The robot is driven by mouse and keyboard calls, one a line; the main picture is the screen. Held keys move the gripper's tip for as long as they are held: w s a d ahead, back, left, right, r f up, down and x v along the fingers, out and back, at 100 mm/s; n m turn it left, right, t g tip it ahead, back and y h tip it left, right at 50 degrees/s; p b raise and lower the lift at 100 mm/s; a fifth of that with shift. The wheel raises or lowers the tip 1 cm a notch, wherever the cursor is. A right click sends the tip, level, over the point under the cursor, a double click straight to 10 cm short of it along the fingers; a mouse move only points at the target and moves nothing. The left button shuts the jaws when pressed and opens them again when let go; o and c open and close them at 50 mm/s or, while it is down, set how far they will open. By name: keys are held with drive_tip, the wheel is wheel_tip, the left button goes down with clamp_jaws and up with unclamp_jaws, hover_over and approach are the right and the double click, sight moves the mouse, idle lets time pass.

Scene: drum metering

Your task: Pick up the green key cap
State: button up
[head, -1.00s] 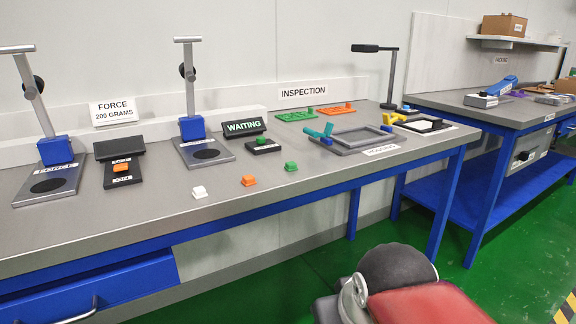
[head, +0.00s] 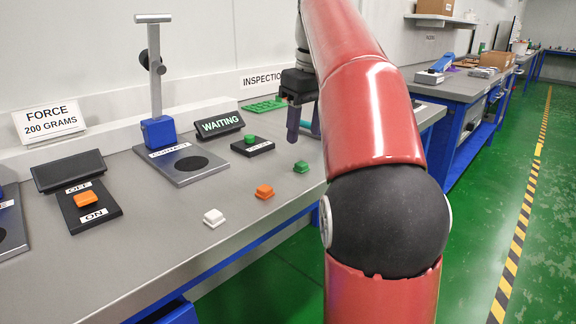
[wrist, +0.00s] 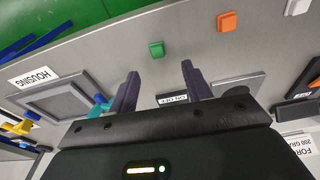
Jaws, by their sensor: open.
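The green key cap (head: 301,167) sits on the grey bench near its front edge, at the right end of a row with an orange cap (head: 264,191) and a white cap (head: 213,218). It also shows in the wrist view (wrist: 156,49), beyond my fingertips and roughly in line with the gap between them. My gripper (head: 303,138) is open and empty, pointing down over the bench behind the green cap. In the wrist view my gripper (wrist: 160,72) has both fingers spread, apart from the cap.
The grey housing fixture (wrist: 65,99) lies left in the wrist view.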

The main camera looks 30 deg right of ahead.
sight(302, 163)
drive_tip(key=f, duration=0.2)
drive_tip(key=f+b, duration=0.1)
drive_tip(key=f, duration=0.1)
drive_tip(key=w+f+b, duration=0.1)
drive_tip(key=f, duration=0.2)
drive_tip(key=shift+c, duration=0.4)
drive_tip(key=c, duration=1)
